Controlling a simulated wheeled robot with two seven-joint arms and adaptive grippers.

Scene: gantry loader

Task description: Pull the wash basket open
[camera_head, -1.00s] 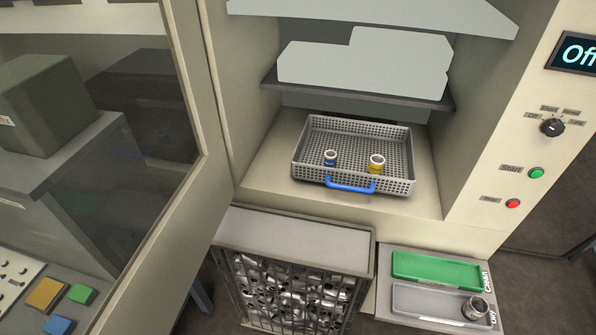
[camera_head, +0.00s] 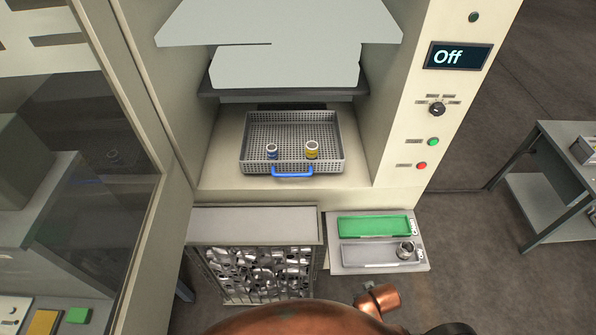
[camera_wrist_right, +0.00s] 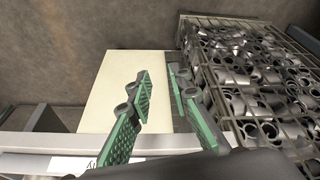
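The wash basket (camera_head: 340,158) is a grey perforated tray inside the open chamber of the machine. Its blue handle (camera_head: 293,173) is on the front side, facing me. A small blue-banded ring (camera_head: 271,152) and a yellow-banded ring (camera_head: 312,150) stand in it. My right gripper (camera_wrist_right: 158,72) shows in the right wrist view, with its green-padded fingers apart and nothing between them. It is away from the basket, which that view does not show. My copper-coloured arm enters at the bottom of the head view. My left gripper is not in view.
A wire bin (camera_head: 200,268) of metal parts stands below the chamber; it also fills the right of the wrist view (camera_wrist_right: 250,75). Beside it are a green tray (camera_head: 375,225) and a grey tray (camera_head: 365,253) holding a metal ring. A glazed door (camera_head: 150,215) stands open at left.

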